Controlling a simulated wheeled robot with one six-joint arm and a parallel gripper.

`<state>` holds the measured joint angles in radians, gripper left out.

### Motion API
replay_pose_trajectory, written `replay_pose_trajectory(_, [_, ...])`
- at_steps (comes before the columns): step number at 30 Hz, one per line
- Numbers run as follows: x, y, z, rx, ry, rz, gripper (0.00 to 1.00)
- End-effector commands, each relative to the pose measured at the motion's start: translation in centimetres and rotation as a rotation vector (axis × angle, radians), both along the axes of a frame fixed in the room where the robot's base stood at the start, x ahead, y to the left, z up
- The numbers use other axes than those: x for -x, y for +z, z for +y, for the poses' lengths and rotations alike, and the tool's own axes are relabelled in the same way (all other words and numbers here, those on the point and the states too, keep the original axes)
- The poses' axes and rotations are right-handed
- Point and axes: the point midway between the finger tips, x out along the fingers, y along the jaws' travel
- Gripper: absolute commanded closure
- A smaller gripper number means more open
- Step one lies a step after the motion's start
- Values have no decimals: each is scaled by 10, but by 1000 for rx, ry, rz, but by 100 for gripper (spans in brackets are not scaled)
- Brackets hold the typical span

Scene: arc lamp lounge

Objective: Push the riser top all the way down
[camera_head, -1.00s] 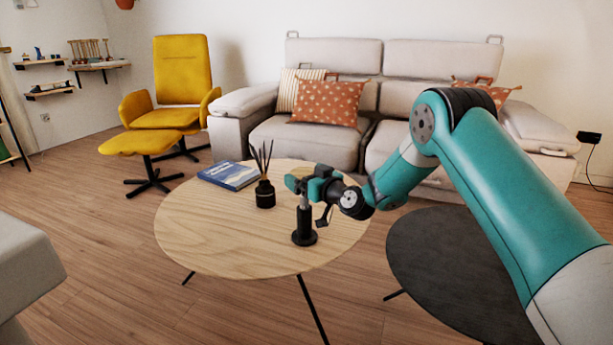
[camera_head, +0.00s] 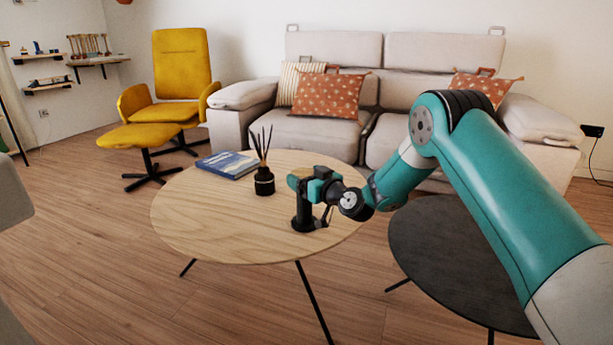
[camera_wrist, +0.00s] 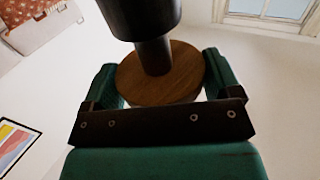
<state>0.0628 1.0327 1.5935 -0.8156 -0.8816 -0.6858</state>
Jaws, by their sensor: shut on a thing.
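The riser is a black post (camera_head: 303,211) on a round black foot, standing upright on the light wooden table. Its round wooden top (camera_wrist: 158,82) shows in the wrist view, on a short dark stem that runs into the thicker black sleeve (camera_wrist: 142,16). A short length of stem shows between top and sleeve. My gripper (camera_head: 297,180) sits directly over the post, with its teal jaws around the riser top. The wrist view shows my gripper (camera_wrist: 158,80) shut on the disc, a jaw on each side. In the head view my gripper hides the top.
The round wooden table (camera_head: 215,225) also holds a black reed diffuser (camera_head: 264,182) and a blue book (camera_head: 228,165), left of the riser. A lower dark round table (camera_head: 450,255) stands at right. A sofa (camera_head: 310,140) stands behind. The table's front left is clear.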

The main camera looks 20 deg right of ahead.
Motion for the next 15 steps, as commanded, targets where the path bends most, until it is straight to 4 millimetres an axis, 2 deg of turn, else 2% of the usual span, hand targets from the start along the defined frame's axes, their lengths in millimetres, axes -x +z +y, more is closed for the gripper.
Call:
replay_pose_trajectory(1, [0, -21, 0, 1, 0, 4, 59])
replay_pose_trajectory(3, [0, -30, 0, 0, 0, 3, 59])
replay_pose_trajectory(14, [1, -33, 0, 4, 0, 8, 59])
replay_pose_trajectory(15, [1, -34, 0, 5, 0, 9, 12])
